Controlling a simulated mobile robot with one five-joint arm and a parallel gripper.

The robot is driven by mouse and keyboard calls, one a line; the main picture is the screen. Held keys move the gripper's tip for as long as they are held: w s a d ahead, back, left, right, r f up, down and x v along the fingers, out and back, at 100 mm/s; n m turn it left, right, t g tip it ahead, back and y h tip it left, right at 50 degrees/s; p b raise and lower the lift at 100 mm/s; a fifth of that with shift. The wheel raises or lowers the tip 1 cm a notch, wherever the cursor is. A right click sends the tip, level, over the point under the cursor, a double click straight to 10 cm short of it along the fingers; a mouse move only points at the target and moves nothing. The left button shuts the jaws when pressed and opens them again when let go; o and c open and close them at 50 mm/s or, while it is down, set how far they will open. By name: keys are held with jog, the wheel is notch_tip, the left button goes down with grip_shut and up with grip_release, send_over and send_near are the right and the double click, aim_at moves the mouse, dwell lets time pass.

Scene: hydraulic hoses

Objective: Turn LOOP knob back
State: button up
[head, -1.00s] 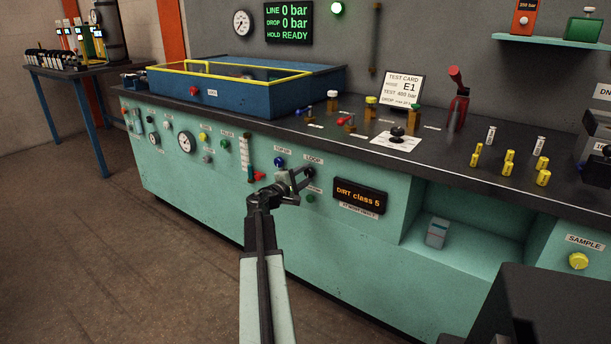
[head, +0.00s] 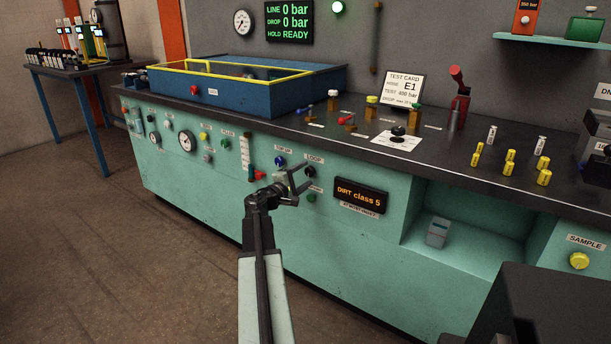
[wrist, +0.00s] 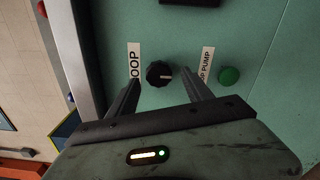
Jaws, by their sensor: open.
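The LOOP knob (wrist: 159,74) is a black round knob with a white pointer mark, on the green panel in the wrist view. It sits between the tips of my open gripper (wrist: 160,88), with a gap on each side. The LOOP label (wrist: 134,63) is beside it, partly hidden by one finger. In the head view the knob (head: 310,172) shows just right of my gripper (head: 302,178), below its LOOP label (head: 314,156). The knob's contact with the fingers cannot be seen from the head.
A green button (wrist: 229,75) labelled as a pump is beside the knob. A blue knob (head: 280,161) and a red knob (head: 260,174) are to the left on the panel. The amber DIRT class 5 display (head: 360,195) is to the right.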

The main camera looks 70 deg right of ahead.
jog(key=v, duration=0.7)
